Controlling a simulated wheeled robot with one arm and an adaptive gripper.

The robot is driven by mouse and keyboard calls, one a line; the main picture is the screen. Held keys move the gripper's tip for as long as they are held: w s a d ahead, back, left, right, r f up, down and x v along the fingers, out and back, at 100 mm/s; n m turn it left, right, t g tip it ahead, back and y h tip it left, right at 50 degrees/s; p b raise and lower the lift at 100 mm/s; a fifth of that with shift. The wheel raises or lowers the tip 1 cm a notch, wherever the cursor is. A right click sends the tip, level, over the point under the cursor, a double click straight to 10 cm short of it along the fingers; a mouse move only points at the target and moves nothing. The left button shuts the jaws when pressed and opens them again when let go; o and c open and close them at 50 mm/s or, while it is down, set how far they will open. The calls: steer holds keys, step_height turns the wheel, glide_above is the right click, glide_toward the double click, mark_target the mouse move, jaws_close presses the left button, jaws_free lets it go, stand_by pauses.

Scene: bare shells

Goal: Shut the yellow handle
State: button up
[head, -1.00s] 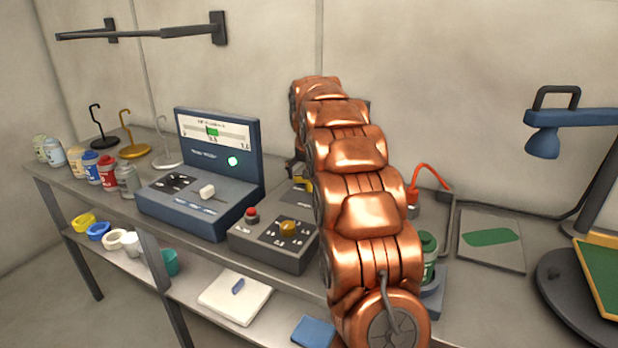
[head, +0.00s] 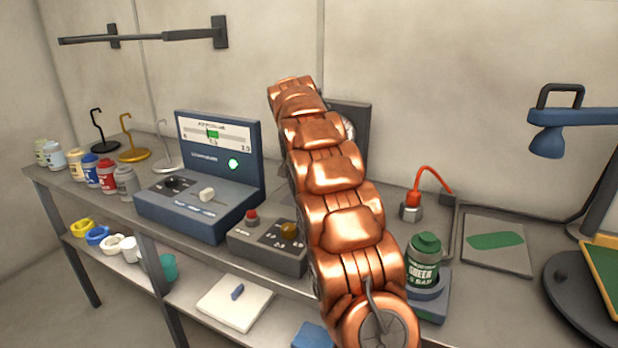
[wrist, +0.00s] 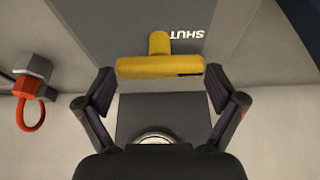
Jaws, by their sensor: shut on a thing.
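In the wrist view the yellow handle (wrist: 160,67) is a T-shaped lever with a wide crossbar and a short stem. The stem meets a grey panel (wrist: 110,25) beside the word SHUT, which appears upside down. My gripper (wrist: 160,75) has one finger at each end of the crossbar and is shut on it. In the head view my copper arm hides both the handle and my gripper.
A blue meter box (head: 200,208) and a grey button box (head: 268,246) stand left of my arm. A green bottle (head: 424,262) stands close on the right.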

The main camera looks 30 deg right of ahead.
steer(key=o, duration=0.8)
steer(key=shift+v, duration=5.95)
steer(key=shift+s, duration=0.1)
steer(key=shift+a, duration=0.1)
